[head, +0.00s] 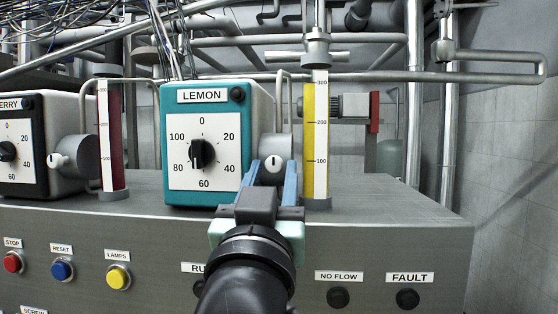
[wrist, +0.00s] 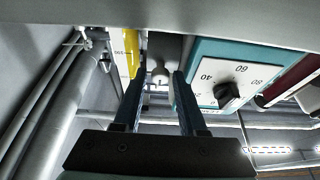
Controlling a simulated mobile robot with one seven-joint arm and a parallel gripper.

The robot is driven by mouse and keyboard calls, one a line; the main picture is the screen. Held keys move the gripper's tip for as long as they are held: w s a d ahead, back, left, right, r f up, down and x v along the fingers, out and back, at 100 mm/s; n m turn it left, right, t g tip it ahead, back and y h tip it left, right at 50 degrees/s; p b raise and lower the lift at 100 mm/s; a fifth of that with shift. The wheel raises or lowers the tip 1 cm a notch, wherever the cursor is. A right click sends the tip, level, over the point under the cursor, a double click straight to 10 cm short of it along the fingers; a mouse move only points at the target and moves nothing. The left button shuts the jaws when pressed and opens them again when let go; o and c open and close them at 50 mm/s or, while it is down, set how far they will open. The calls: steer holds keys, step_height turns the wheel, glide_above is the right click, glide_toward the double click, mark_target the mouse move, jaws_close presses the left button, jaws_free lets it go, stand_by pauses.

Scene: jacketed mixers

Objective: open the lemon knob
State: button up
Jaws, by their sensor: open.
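The teal LEMON box (head: 151,150) has a white dial plate with a black pointer knob (head: 202,154) at its centre, pointing up near 0. A grey cylinder on the box's right side carries a small white knob (head: 273,164) with a dark mark. My gripper (head: 273,180) is open, its two blue fingers on either side of this white knob. The wrist view, turned over, shows the white knob (wrist: 160,77) between and beyond the fingertips (wrist: 159,82). I cannot tell whether they touch it. The black knob (wrist: 228,95) stands apart to the right there.
A yellow-filled gauge (head: 315,140) stands just right of my gripper. A dark red gauge (head: 112,140) and a black box with a similar white knob (head: 56,160) are at left. Buttons, including a yellow one (head: 118,277), line the console front. Pipes run behind.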

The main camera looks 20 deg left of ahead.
steer(key=shift+w+r, duration=0.1)
steer(key=shift+w, duration=0.15)
steer(key=shift+s+r, duration=0.15)
steer(key=shift+s, duration=0.2)
jaws_close()
